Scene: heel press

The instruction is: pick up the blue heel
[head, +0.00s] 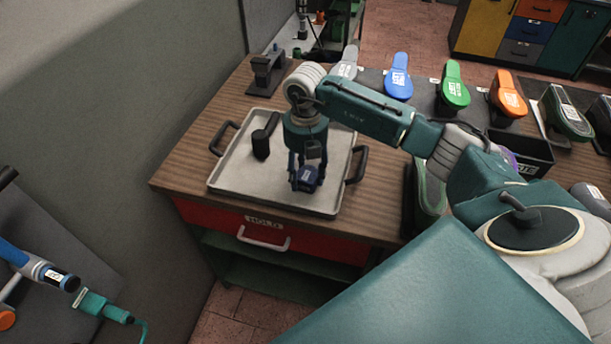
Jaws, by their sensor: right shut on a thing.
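The blue heel (308,180) is a small dark blue block with a pale label, over the front right part of a grey metal tray (235,180). My right gripper (306,174) points down from above and is shut on the heel, with its fingers at the heel's sides. I cannot tell whether the heel touches the tray floor or is just above it. The fingers hide part of it. My left gripper is not in the head view.
A black part (264,138) lies in the tray's left half. The tray has black handles and sits on a wooden bench above a red drawer (275,236). Blue (399,82), green (453,90) and orange (507,97) shoe-shaped pieces stand along the back.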

